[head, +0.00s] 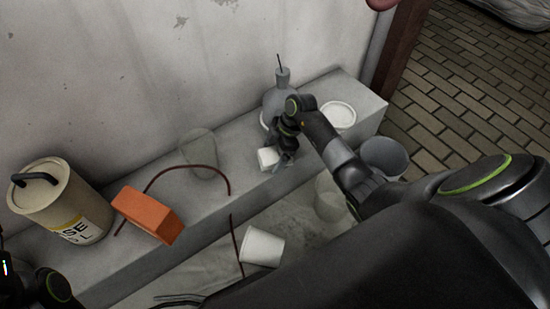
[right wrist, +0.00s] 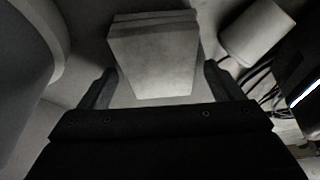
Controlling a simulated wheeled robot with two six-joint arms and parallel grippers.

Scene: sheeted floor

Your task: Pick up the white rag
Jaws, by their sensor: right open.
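The white rag (head: 268,157) looks like a small folded block on the grey ledge, in front of the grey flask. In the right wrist view the rag (right wrist: 153,60) shows stacked folds and lies ahead of and between the fingers. My right gripper (head: 284,160) is open and points down at the rag's right side in the head view. In the right wrist view the right gripper (right wrist: 160,70) has one finger to each side of the rag, with gaps showing. Part of my left arm is at the lower left; its gripper does not show.
The ledge (head: 345,85) holds a grey flask (head: 283,100), a white tub (head: 339,116), a clear glass (head: 199,150), a dark red cable (head: 185,167), an orange brick (head: 148,214) and a beige canister (head: 62,200). Below are a white cup (head: 262,247) and a grey bucket (head: 385,157).

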